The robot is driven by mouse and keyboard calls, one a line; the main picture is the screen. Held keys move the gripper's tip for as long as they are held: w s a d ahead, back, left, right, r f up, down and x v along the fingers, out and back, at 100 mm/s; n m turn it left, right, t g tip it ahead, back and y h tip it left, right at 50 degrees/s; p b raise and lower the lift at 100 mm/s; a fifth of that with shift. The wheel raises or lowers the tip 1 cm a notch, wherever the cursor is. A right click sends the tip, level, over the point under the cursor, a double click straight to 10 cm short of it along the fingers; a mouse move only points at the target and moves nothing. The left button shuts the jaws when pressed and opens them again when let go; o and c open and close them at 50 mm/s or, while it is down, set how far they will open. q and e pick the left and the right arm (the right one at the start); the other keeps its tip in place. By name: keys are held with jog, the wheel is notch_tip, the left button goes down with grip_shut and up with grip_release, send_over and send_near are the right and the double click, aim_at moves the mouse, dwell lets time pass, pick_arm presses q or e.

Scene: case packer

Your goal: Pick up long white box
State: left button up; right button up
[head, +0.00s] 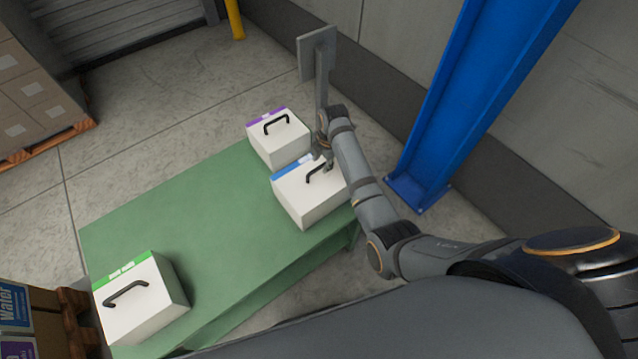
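Three white boxes with black top handles stand on a green table (180,235). The blue-striped white box (308,208) is at the table's right end and looks the longer of the two boxes there. The purple-striped white box (280,146) stands just behind it. The green-striped white box (150,305) is at the near left. My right gripper (324,165) is at the top of the blue-striped box, by its black handle (316,174). The arm partly hides the box's right side. Its fingers are too small to tell whether they grip the handle. My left gripper is out of view.
A grey post with a flat plate (317,55) rises behind the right gripper. A blue column (450,120) stands at right. Stacked cartons on pallets (30,95) are at far left and lower left. The middle of the table is clear.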

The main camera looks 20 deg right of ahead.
aim_at(320, 166)
jog(key=f, duration=0.2)
jog(key=w+f, duration=0.1)
jog(key=f, duration=0.2)
jog(key=shift+w+a, duration=0.1)
jog(key=shift+w, duration=0.05)
grip_shut()
dwell(0.4)
